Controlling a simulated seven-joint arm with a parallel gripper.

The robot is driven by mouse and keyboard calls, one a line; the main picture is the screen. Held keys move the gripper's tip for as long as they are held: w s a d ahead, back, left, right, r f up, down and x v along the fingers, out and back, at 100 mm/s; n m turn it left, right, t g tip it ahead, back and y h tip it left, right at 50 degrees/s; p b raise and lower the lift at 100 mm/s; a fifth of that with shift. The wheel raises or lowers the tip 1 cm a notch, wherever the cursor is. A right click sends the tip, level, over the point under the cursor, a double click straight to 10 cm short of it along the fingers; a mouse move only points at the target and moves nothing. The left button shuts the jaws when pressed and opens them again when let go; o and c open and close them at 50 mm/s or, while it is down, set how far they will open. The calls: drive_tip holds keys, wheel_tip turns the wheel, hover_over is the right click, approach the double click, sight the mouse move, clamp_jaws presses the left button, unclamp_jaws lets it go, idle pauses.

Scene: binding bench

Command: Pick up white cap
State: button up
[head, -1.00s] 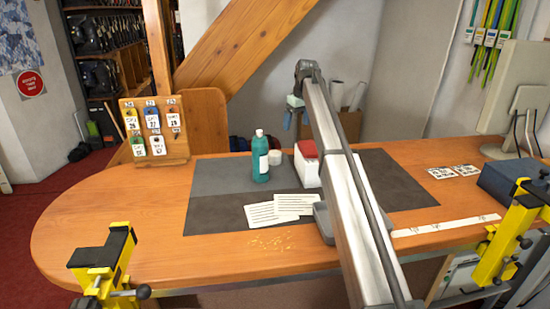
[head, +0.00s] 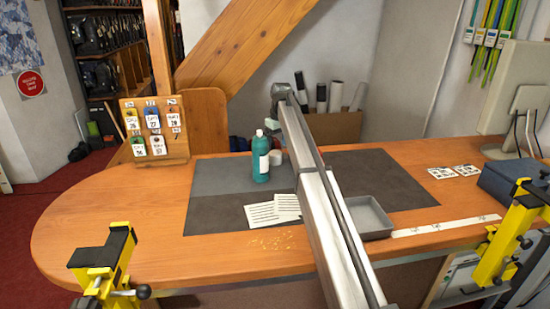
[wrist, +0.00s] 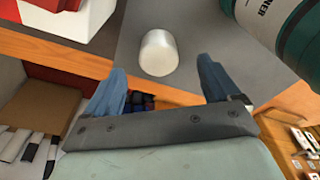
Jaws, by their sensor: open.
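The white cap (wrist: 159,53) is a small, plain white cylinder standing on the dark mat in the wrist view. In the head view the cap (head: 277,157) is partly visible just right of the teal bottle (head: 261,170). My gripper (wrist: 161,67) is open and empty. Its two blue fingers are spread, one toward each side of the cap in the picture, and the cap appears just beyond their tips. I cannot tell the exact gap. In the head view the gripper is above the cap, with its fingers hard to make out.
The teal bottle (wrist: 288,32) stands close to the cap. A white and red box (wrist: 62,16) is on the cap's other side, hidden by my arm in the head view. A grey tray (head: 388,232) and paper cards (head: 262,215) lie nearer the front.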

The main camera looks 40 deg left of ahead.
sight(275, 153)
drive_tip(key=shift+w+a+f, duration=0.1)
drive_tip(key=shift+a+f, duration=0.05)
drive_tip(key=shift+f, duration=0.75)
drive_tip(key=shift+a+f, duration=0.2)
drive_tip(key=shift+f, duration=0.7)
drive_tip(key=shift+w+a+f, duration=0.1)
drive_tip(key=shift+a+f, duration=0.05)
drive_tip(key=shift+f, duration=0.75)
drive_tip(key=shift+c, duration=0.2)
drive_tip(key=c, duration=1.1)
drive_tip(key=shift+r, duration=0.1)
